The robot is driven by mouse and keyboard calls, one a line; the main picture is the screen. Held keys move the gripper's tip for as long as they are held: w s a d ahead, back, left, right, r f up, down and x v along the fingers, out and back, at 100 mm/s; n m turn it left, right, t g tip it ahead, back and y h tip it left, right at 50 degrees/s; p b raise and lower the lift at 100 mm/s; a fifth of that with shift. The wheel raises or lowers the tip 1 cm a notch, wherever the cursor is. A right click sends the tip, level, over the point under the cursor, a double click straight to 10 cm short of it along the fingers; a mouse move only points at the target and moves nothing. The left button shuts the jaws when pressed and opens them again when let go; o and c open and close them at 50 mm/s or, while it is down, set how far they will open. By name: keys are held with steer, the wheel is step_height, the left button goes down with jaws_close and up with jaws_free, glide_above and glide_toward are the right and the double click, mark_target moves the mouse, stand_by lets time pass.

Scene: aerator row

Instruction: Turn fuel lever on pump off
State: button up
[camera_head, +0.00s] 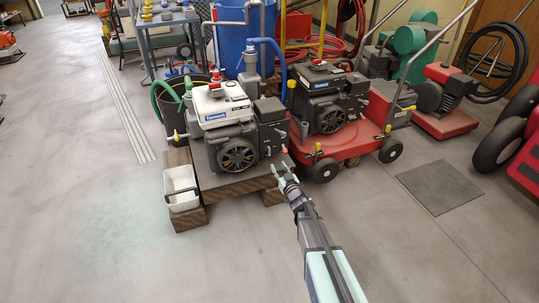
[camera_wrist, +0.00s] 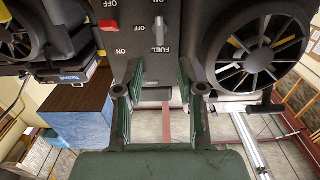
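The wrist view shows the dark control panel (camera_wrist: 136,48) of a pump engine, with its lettering upside down. A small grey lever (camera_wrist: 159,31) is on the panel beside the FUEL lettering, with OFF and ON marks near it. My gripper (camera_wrist: 162,83) is open and empty, its two fingers spread just in front of the panel, apart from the lever. In the head view my gripper (camera_head: 284,171) is at the front right of the pump with the white top (camera_head: 221,103), which stands on a wooden pallet. The fuel lever is too small to make out there.
A red switch (camera_wrist: 108,24) sits beside the fuel lever, and a round fan grille (camera_wrist: 262,52) is close to the right finger. A red cart (camera_head: 352,137) with a second pump (camera_head: 322,96) stands to the right. A white bin (camera_head: 181,187) is at left; the floor in front is clear.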

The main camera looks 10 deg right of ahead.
mark_target(268, 151)
steer(key=w, duration=0.3)
steer(key=w+a+b, duration=0.1)
steer(key=w, duration=0.2)
steer(key=w+b, duration=0.1)
steer(key=w, duration=0.2)
steer(key=shift+w+a+f, duration=0.15)
steer(key=shift+w+a, duration=0.2)
steer(key=shift+a, duration=0.05)
steer(key=shift+w+a+b, duration=0.2)
steer(key=shift+w+b, duration=0.2)
steer(key=shift+w, duration=0.45)
jaws_close()
